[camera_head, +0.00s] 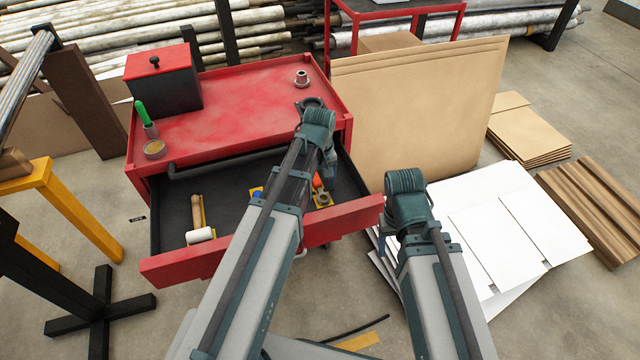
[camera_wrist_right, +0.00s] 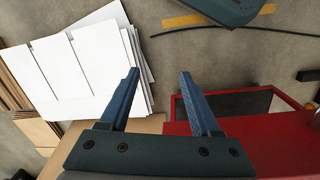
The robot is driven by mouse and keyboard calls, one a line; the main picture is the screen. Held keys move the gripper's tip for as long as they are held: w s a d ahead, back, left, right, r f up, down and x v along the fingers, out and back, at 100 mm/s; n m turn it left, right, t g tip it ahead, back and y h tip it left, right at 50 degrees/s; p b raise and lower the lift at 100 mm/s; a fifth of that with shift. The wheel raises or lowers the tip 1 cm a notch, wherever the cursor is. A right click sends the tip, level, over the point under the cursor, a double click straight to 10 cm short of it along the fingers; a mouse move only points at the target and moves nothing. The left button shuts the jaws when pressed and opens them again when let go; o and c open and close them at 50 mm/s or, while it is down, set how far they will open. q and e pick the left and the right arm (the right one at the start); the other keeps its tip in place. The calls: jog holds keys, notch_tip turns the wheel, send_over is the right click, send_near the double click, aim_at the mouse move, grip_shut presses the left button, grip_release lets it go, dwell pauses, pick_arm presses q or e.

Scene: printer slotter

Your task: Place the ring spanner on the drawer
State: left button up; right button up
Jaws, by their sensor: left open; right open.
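The red cabinet's drawer (camera_head: 165,262) is pulled out, with a dark inside. No ring spanner can be made out for sure. A dark, ring-like shape (camera_head: 308,102) shows at the cabinet top's right edge, partly behind my left wrist; I cannot tell what it is. My left gripper (camera_head: 329,170) points down over the drawer's right part, mostly hidden by its own arm, open. My right gripper (camera_head: 383,238) is off the drawer's right end. In the right wrist view its fingers (camera_wrist_right: 160,85) are apart and empty, with the red drawer to their right.
The cabinet top (camera_head: 235,105) holds a lidded box (camera_head: 163,78), a green-handled tool (camera_head: 145,118) and a metal fitting (camera_head: 302,78). White sheets (camera_head: 510,235) lie right.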

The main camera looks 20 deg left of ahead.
aim_at(320, 188)
pick_arm(q)
notch_tip(320, 188, up, 12)
jog(key=p, duration=1.2)
jog(key=s+d+m+y, duration=0.1)
jog(key=s+d+m, duration=0.9)
jog(key=s, duration=0.4)
jog(key=shift+s+d+r+m, duration=0.2)
jog(key=shift+d+m, duration=0.05)
jog(key=shift+m, duration=0.05)
